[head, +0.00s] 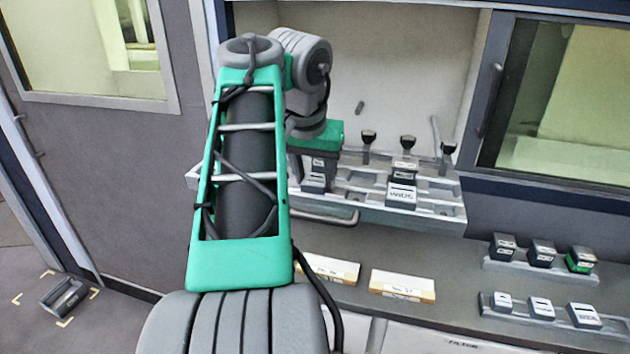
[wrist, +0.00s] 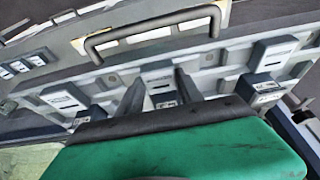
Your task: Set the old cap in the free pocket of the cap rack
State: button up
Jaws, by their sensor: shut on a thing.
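My gripper (head: 317,158) is low over the grey fixture shelf (head: 440,205), left of its middle in the head view. In the wrist view its two fingers (wrist: 161,88) are shut on a dark cap with a white label (wrist: 164,98). The held cap is at the shelf; whether it is still seated there I cannot tell. Two benchtop racks stand at the right: the back one (head: 508,272) has two dark caps and one with green (head: 580,261). The front one (head: 515,317) has pale-topped caps (head: 540,308). I cannot make out a free pocket.
Other capped blocks (head: 402,194) and black knobs (head: 408,142) stand on the shelf close to my gripper's right. A bar handle (head: 330,216) runs along the shelf front. Two labelled blocks (head: 402,286) lie on the bench. A grey bin (head: 64,298) stands on the floor.

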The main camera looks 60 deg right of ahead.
aim_at(314, 181)
grip_shut()
notch_tip(314, 181, up, 9)
jog(key=p, duration=0.9)
